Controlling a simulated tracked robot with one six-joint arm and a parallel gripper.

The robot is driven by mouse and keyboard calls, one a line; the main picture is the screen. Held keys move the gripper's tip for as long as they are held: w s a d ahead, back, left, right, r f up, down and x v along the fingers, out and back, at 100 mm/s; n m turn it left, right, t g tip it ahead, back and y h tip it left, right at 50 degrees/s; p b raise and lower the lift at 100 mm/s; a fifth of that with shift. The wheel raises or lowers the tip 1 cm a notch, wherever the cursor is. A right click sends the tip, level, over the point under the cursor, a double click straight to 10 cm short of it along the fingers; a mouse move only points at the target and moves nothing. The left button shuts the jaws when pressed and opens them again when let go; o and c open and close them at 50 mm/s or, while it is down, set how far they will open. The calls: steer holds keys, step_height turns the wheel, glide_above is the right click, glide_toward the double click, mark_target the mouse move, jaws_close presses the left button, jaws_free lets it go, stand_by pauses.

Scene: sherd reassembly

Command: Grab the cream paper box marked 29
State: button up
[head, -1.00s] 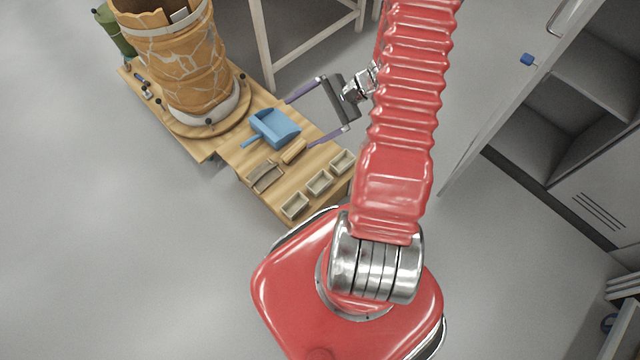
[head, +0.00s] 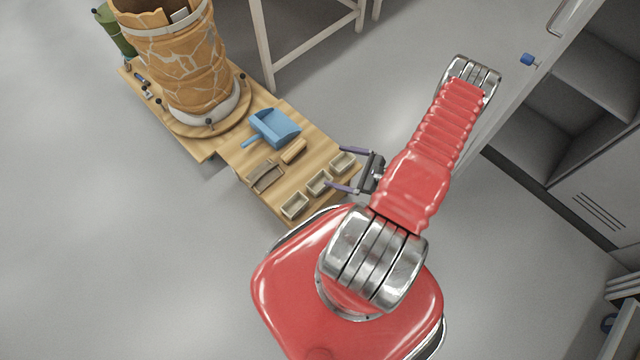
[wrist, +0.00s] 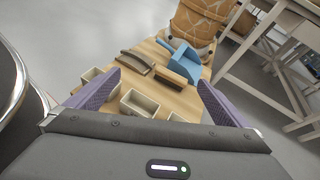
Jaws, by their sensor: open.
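Three small open cream boxes stand in a row along the bench edge: one at the left (head: 293,213), one in the middle (head: 317,190) and one at the right (head: 345,172). No number is legible, so I cannot tell which is marked 29. My gripper (head: 335,167) is open and empty, its two purple fingers reaching over the bench edge by the middle and right boxes. In the wrist view the middle box (wrist: 139,108) shows between the fingers (wrist: 160,79). The left box (wrist: 92,74) is partly behind the left finger, and the right box is largely hidden by the gripper body.
Behind the boxes lie a grey-brown curved piece (head: 265,177), a tan block (head: 293,151) and a blue dustpan (head: 273,128). A large cracked orange vessel (head: 180,65) stands farther back. A white frame table (head: 262,45) and grey cabinet (head: 590,80) stand beyond open floor.

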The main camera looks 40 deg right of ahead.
steer(key=s+a+f+m+h, duration=0.1)
steer(key=s+f+m+h, duration=0.1)
steer(key=f, duration=0.3)
steer(key=s+a+f+m+t+h, duration=0.1)
steer(key=s+f+m+h, duration=0.1)
steer(key=f, duration=0.4)
steer(key=shift+s+a+f+m, duration=0.2)
steer(key=shift+s+a+m, duration=0.1)
steer(key=shift+s+m, duration=0.75)
glide_toward(315, 178)
steer(key=shift+x, duration=1)
steer(key=shift+a+f, duration=0.1)
steer(key=shift+x, duration=2.5)
steer(key=shift+c, duration=0.3)
steer(key=c, duration=1.1)
